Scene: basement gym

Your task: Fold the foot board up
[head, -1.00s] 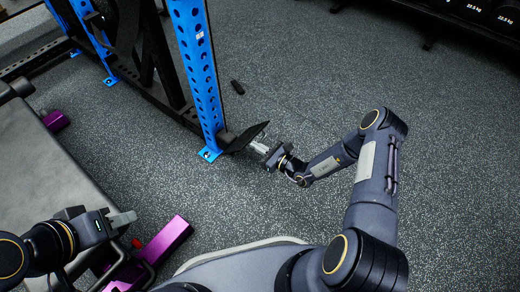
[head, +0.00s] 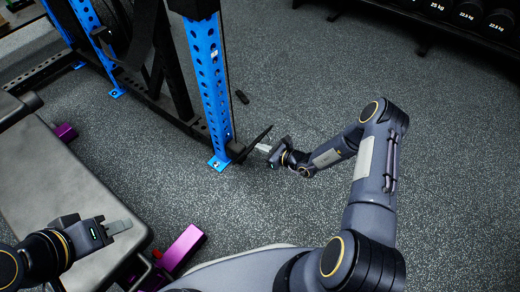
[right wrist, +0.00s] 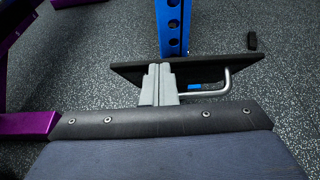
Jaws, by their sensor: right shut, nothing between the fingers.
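The foot board (head: 256,143) is a thin black plate at the foot of the blue upright, tilted steeply in the head view. In the right wrist view the board (right wrist: 215,69) spans behind the fingers, with a bent silver bar (right wrist: 222,88) below it. My right gripper (head: 264,147) is shut and empty beside the board's right side; its grey fingers (right wrist: 159,84) overlap the board in the wrist view. I cannot tell whether they touch it. My left gripper (head: 120,227) is over the bench at lower left; its finger gap is not clear.
The blue perforated upright (head: 210,85) stands left of the board. A grey padded bench (head: 65,190) and a purple frame part (head: 181,248) lie at left. A small black object (head: 242,97) is on the floor. Dumbbells (head: 467,12) sit on a rack at top right.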

